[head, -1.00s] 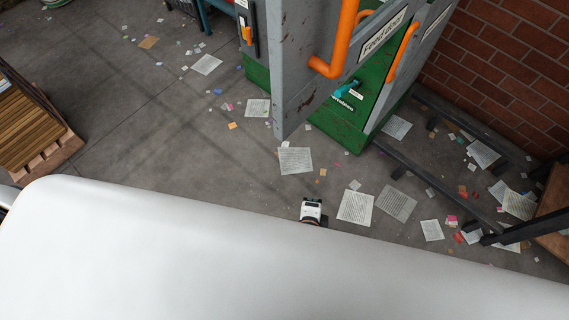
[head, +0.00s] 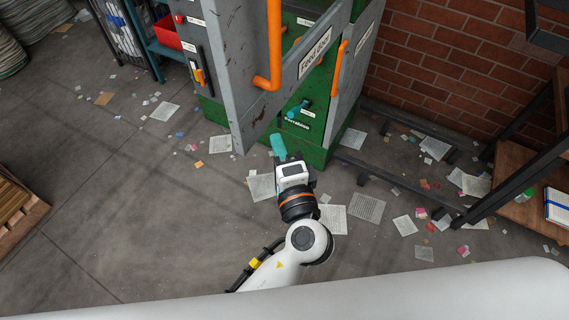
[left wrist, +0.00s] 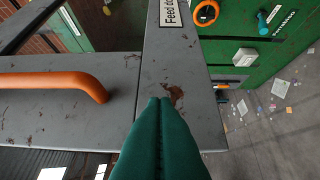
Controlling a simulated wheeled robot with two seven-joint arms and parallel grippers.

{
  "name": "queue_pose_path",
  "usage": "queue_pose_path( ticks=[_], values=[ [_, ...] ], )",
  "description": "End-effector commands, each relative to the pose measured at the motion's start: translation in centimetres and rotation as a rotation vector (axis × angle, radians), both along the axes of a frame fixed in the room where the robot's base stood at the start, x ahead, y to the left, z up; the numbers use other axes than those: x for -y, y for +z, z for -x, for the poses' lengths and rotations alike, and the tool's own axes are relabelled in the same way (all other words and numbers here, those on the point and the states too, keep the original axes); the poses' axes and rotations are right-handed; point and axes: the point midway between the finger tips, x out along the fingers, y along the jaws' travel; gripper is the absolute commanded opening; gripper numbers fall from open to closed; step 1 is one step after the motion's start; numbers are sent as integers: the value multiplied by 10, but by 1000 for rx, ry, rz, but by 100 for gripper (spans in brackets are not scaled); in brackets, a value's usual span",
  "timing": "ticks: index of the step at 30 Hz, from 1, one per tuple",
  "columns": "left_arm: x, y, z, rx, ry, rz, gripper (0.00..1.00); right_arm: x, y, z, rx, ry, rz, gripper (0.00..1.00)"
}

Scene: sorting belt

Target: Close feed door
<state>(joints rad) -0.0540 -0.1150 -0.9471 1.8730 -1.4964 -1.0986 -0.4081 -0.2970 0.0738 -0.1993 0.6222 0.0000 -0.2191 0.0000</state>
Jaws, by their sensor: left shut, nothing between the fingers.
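The feed door (head: 315,85) is a worn grey panel with a "Feed door" label and an orange bar handle (head: 273,50). It stands open at the green machine (head: 312,150). My left gripper (head: 278,147), with teal fingers, is shut and empty near the door's lower corner. In the left wrist view the shut fingers (left wrist: 160,125) point at the grey door (left wrist: 168,70), overlapping its rusty patch. I cannot tell whether they touch it. The orange handle (left wrist: 55,85) lies to the left there. My right gripper is not in view.
A second orange handle (head: 339,68) and a teal knob (head: 298,108) show on the machine. A brick wall (head: 450,70) and dark metal frame limit the right. Papers litter the floor, which is otherwise open at left. A wooden pallet (head: 20,225) lies at far left.

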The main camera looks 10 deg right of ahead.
Motion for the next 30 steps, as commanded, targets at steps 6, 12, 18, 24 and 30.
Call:
queue_pose_path(
  ticks=[6, 12, 18, 24, 30],
  values=[
    [-20, 2, -31, 0, 0, -2, 0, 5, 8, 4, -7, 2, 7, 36],
    [-33, 0, -40, -1, -2, -2, 0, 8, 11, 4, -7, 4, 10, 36],
    [-35, -1, -42, -2, -1, -1, 0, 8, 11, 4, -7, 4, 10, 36],
    [-35, -1, -42, -2, -2, -1, 0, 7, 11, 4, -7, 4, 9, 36],
    [-48, 0, -49, 0, -22, -2, 0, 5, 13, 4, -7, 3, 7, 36]
  ],
)
